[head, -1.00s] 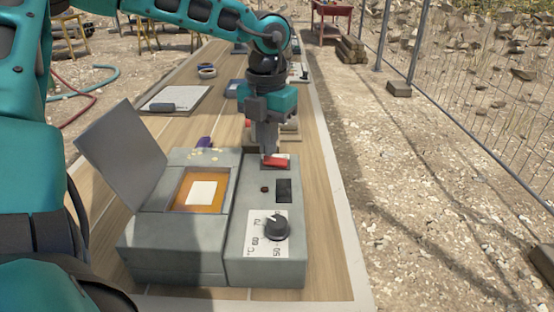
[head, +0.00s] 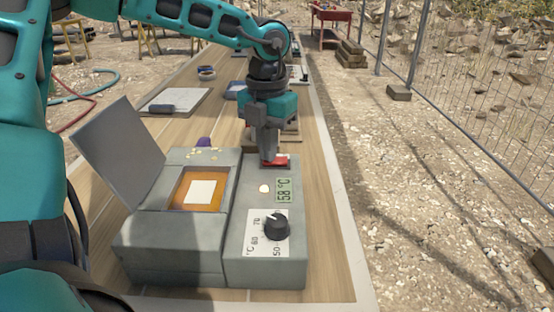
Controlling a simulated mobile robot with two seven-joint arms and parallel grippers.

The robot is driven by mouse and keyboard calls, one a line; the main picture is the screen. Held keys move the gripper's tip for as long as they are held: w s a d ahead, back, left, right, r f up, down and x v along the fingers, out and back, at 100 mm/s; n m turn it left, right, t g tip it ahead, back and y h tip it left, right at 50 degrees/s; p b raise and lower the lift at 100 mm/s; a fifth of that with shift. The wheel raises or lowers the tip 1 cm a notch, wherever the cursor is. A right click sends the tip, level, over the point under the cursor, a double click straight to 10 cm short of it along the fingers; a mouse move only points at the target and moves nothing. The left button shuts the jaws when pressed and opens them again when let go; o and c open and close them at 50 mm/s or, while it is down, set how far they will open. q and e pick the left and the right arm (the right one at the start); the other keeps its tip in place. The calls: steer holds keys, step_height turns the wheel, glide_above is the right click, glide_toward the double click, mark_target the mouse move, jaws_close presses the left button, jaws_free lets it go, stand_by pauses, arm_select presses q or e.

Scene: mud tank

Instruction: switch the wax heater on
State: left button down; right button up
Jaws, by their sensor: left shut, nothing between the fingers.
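The wax heater (head: 178,249) is a grey box on the wooden table, its lid (head: 118,150) standing open at the left. Amber wax with a pale block (head: 199,191) lies in its well. On the control panel (head: 235,252) the display (head: 284,190) reads 58 °C and a small lamp (head: 264,188) glows. The black dial (head: 276,226) sits below. The red switch (head: 281,160) is at the panel's far end, partly hidden. My left gripper (head: 269,160) is shut and empty, pointing down with its fingertips at the switch. My right gripper is not in view.
A grey board (head: 175,103) lies farther back on the table, with a small bowl (head: 206,72) beyond it. A purple item (head: 204,142) sits behind the heater. The table strip right of the panel is clear. A wire fence (head: 470,90) runs along the right.

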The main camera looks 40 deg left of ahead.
arm_select(q)
steer(key=shift+f, duration=0.15)
steer(key=shift+r+p, duration=0.35)
steer(key=shift+r, duration=0.35)
steer(key=shift+r+p, duration=1.55)
steer(key=shift+r, duration=1.3)
